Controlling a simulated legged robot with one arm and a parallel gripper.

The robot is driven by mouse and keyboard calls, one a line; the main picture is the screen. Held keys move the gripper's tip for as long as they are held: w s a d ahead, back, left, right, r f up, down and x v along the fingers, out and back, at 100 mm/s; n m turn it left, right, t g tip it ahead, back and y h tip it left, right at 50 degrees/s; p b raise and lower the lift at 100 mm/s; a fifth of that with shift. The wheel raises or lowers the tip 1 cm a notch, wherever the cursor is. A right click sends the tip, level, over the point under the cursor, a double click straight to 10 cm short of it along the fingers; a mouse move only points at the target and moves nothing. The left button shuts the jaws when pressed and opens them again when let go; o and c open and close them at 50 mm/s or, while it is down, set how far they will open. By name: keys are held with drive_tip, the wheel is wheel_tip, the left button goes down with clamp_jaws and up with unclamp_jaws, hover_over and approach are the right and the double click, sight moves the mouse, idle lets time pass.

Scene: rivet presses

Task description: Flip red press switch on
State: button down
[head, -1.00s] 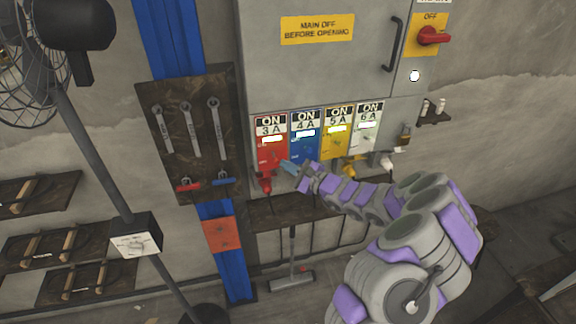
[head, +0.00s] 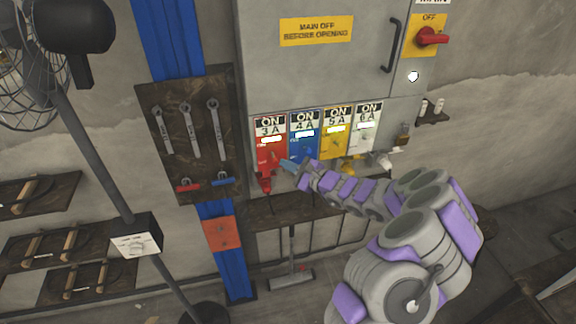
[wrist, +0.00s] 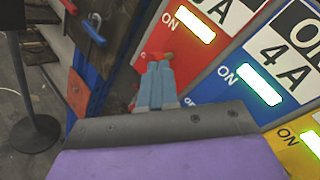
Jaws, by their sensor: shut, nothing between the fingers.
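The red switch panel (head: 270,146), marked ON and 3 A, is the leftmost of the coloured panels on the grey cabinet. It also shows in the wrist view (wrist: 188,52), with a lit white indicator (wrist: 194,24). A small red switch lever (wrist: 158,57) shows just beyond my fingertips. My gripper (head: 287,164) is at the right edge of the red panel in the head view. In the wrist view my gripper (wrist: 157,72) has its blue fingers together and empty, with the tips at the lever. I cannot tell whether they touch it. The fingers hide part of the lever.
Blue (head: 305,128), yellow (head: 337,125) and white (head: 367,122) panels stand right of the red one. Red and other plugs hang below the panels. A wrench board (head: 182,150) is on the left, and a fan stand (head: 85,150) stands further left.

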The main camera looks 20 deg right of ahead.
idle(0.7)
drive_tip(key=s+d+f, duration=0.3)
drive_tip(key=s+d, duration=0.6)
drive_tip(key=shift+d+f, duration=0.25)
idle(0.3)
